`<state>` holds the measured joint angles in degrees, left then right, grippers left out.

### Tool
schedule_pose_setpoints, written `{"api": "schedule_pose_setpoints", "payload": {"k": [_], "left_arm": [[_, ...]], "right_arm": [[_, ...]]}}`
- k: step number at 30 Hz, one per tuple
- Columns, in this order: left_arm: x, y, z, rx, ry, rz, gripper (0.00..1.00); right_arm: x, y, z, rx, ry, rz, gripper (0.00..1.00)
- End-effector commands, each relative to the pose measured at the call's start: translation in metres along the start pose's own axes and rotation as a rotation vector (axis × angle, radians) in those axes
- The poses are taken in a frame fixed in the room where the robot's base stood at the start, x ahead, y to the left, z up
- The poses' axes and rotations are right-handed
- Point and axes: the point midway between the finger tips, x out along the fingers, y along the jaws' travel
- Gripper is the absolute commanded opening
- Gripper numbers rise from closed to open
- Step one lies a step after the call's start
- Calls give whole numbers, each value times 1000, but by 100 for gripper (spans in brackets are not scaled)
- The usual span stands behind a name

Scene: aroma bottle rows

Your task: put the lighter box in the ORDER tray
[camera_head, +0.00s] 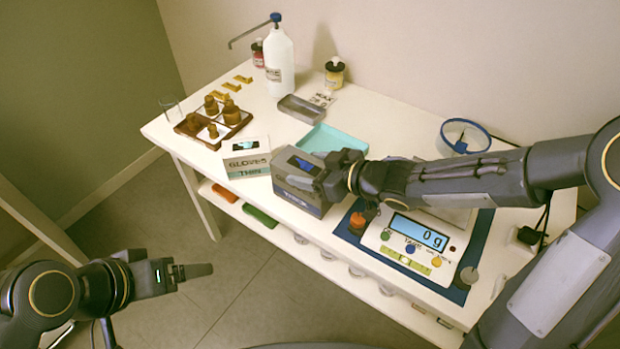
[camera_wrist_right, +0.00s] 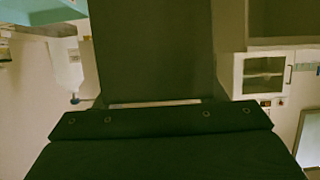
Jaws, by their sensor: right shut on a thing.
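A dark grey box (camera_head: 297,186) with a blue and black patch on top is at the table's front edge. My right gripper (camera_head: 322,180) is shut on it, reaching in from the right; the fingers partly cover the box. Whether its base touches the table is unclear. A pale box marked GLOVES THIN (camera_head: 246,160) stands just left of it. A teal tray (camera_head: 345,148) lies behind the dark box, looking empty; no ORDER label is readable. The scale (camera_head: 412,243) reads 0 g. My left gripper (camera_head: 195,272) is off the table at lower left, its jaw gap unclear.
A brown rack (camera_head: 190,128) with several bottles stands at the table's left. A grey tray (camera_head: 300,108), a white pump bottle (camera_head: 280,65) and a yellow-labelled jar (camera_head: 334,75) are behind. A blue-rimmed round dish (camera_head: 464,136) is at back right. My right arm spans above the scale.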

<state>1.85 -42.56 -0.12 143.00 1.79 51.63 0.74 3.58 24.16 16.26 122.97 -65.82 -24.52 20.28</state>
Motion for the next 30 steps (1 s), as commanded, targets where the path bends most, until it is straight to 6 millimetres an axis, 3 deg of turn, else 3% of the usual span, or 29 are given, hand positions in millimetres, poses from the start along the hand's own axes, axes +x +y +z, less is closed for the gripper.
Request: {"api": "schedule_pose_setpoints", "payload": {"k": [1, 4, 16, 17, 21, 30], "left_arm": [[8, -4, 4, 0, 0, 0, 82], [13, -6, 7, 0, -1, 0, 82], [14, -6, 7, 0, -1, 0, 82], [13, -6, 7, 0, -1, 0, 82], [13, -6, 7, 0, -1, 0, 82], [12, -5, 6, 0, -1, 0, 82]], "right_arm": [[6, -2, 13, 1, 1, -5, 0], [10, -2, 23, 0, 1, -4, 0], [11, -2, 26, -1, 2, -2, 0], [10, -2, 26, 0, -1, -2, 66], [10, -2, 26, 1, -1, -2, 84], [9, -2, 24, 0, -1, -2, 85]]}}
